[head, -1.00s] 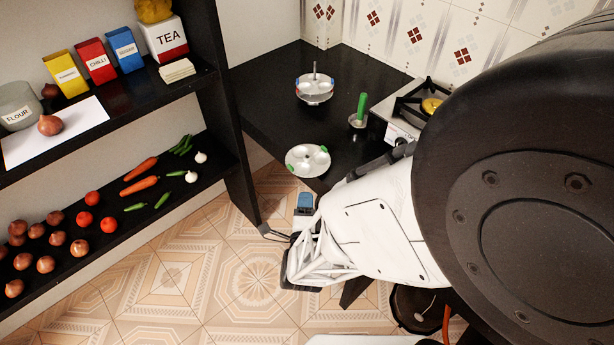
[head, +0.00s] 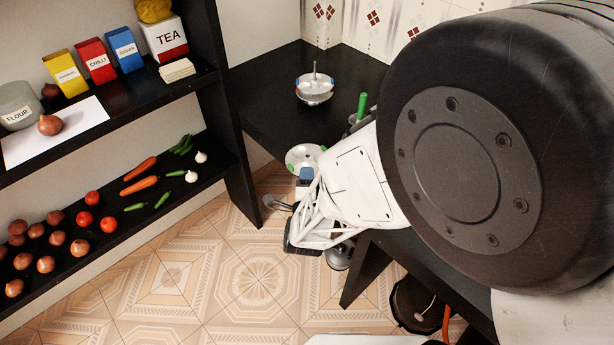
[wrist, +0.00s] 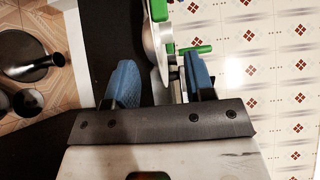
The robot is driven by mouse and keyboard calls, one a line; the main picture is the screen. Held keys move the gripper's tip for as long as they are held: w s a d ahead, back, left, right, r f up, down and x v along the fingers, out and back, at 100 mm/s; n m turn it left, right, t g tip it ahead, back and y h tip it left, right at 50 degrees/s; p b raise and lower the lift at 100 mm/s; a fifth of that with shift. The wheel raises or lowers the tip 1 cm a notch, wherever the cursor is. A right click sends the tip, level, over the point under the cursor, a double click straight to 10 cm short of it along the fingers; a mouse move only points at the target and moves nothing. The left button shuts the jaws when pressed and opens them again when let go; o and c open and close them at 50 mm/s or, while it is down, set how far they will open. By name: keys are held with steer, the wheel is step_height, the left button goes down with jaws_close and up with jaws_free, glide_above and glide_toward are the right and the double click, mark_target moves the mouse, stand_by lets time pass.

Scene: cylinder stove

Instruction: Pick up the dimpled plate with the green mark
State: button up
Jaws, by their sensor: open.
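The dimpled plate (head: 302,153) is round and white with a green mark. It lies near the counter's front edge, its near part hidden by my gripper in the head view. My gripper (head: 306,174) is at the plate's near side, with a blue finger showing. In the wrist view my gripper (wrist: 160,80) is open, its two blue fingers apart. A pale round thing seen nearly edge-on, apparently the plate (wrist: 150,45), reaches toward the gap between them. I cannot tell whether either finger touches it.
A green handle (head: 362,104) stands upright to the right. A shelf (head: 235,180) with vegetables is at the left. Dark round vessels (wrist: 30,50) show in the wrist view.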

steer(key=shift+w, duration=0.45)
steer(key=shift+c, duration=0.4)
jaws_close()
steer(key=shift+r, duration=0.1)
step_height(320, 180, up, 2)
steer(key=shift+r, duration=0.15)
stand_by(0.5)
